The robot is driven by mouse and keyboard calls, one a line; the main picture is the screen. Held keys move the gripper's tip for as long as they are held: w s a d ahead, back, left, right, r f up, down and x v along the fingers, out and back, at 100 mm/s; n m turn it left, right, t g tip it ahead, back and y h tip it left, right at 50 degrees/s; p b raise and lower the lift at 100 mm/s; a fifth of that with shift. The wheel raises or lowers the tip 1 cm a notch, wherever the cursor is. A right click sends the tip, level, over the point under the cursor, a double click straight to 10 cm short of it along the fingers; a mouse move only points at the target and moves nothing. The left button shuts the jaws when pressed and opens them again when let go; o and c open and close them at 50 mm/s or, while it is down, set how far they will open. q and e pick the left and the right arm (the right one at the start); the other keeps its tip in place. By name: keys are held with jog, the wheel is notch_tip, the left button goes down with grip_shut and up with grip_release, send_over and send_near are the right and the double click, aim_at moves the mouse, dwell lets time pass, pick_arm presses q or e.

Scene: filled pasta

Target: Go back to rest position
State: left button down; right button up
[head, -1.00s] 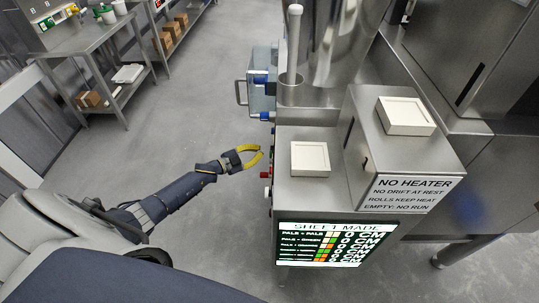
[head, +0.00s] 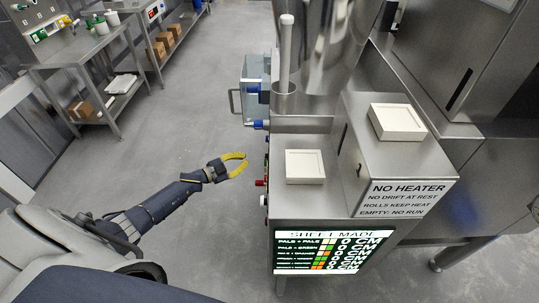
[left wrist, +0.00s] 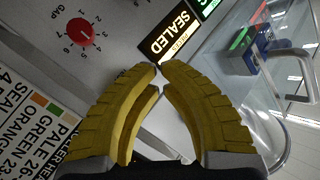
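My left gripper (head: 245,161) has yellow fingers and is held over the floor, just left of the steel pasta machine (head: 310,208). Its fingers are apart with nothing between them in the head view. In the left wrist view the same gripper (left wrist: 160,68) faces the machine's side panel, with a red GAP knob (left wrist: 81,32) to the left and a SEALED sign (left wrist: 172,35) beyond the tips. The fingers touch nothing that I can see. My right gripper is outside both views.
Two pale square blocks (head: 305,167) (head: 397,122) rest on the machine's steel tops. A lit SHEET MADE board (head: 318,252) is on its front. A clear box with a handle (head: 255,85) juts from its left side. Open grey floor (head: 180,110) lies left, before the steel benches (head: 85,48).

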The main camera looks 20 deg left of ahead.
pick_arm(q)
jog(key=s+a+f+n+g+y, duration=0.1)
jog(key=a+f+n+y, duration=0.1)
jog(key=a+f+y, duration=0.3)
jog(key=s+a+f+n+y, duration=0.1)
jog(key=a+f+y, duration=0.1)
jog(key=f, duration=0.5)
jog(key=s+d+f+n+g+y, duration=0.25)
jog(key=s+f+n+g, duration=0.2)
jog(key=s+f, duration=1.4)
jog(key=s+d+f+g, duration=0.2)
jog(key=s+d+f, duration=0.3)
jog(key=s, duration=0.8)
jog(key=s+d+f+n+g+h, duration=0.1)
jog(key=s+d+f+g, duration=0.2)
jog(key=s, duration=1)
jog(key=s+d+f+n+g, duration=0.1)
jog(key=s+d+f+g, duration=0.1)
jog(key=s+d+f, duration=0.5)
jog(key=s+d, duration=0.5)
jog(key=s, duration=0.1)
jog(key=shift+s+d+f+g, duration=0.2)
jog(key=shift+s+f+g, duration=0.1)
jog(key=shift+f+g, duration=0.05)
